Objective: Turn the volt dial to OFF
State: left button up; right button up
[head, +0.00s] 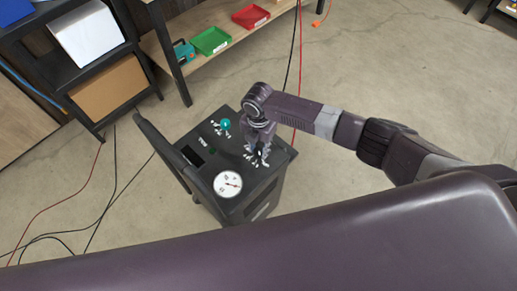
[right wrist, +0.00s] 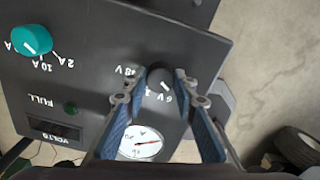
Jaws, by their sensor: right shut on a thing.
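The black volt dial (right wrist: 160,76) sits on the dark top panel of the cart (head: 265,190), right of the teal dial (right wrist: 31,41) in the right wrist view. My right gripper (right wrist: 161,78) is shut on the volt dial, one finger on either side. A white mark shows by the dial near the "6 V" label, and another voltage label is partly hidden by the left finger. In the head view my right gripper (head: 260,157) reaches down onto the panel and hides the volt dial. No OFF label is readable. My left gripper is not in view.
The panel carries a white round gauge (head: 228,184), the teal dial (head: 225,124), a green lamp (right wrist: 71,108) and a dark display (right wrist: 55,130). The cart handle (head: 160,150) rises at left. A shelf with red (head: 251,16) and green (head: 211,40) trays stands behind. Cables lie on the floor.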

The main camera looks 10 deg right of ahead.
aim_at(259, 151)
jog(key=shift+n+b, duration=0.3)
jog(key=shift+n, duration=1.4)
jog(key=o, duration=1.2)
jog(key=shift+c, duration=0.2)
notch_tip(259, 151, up, 12)
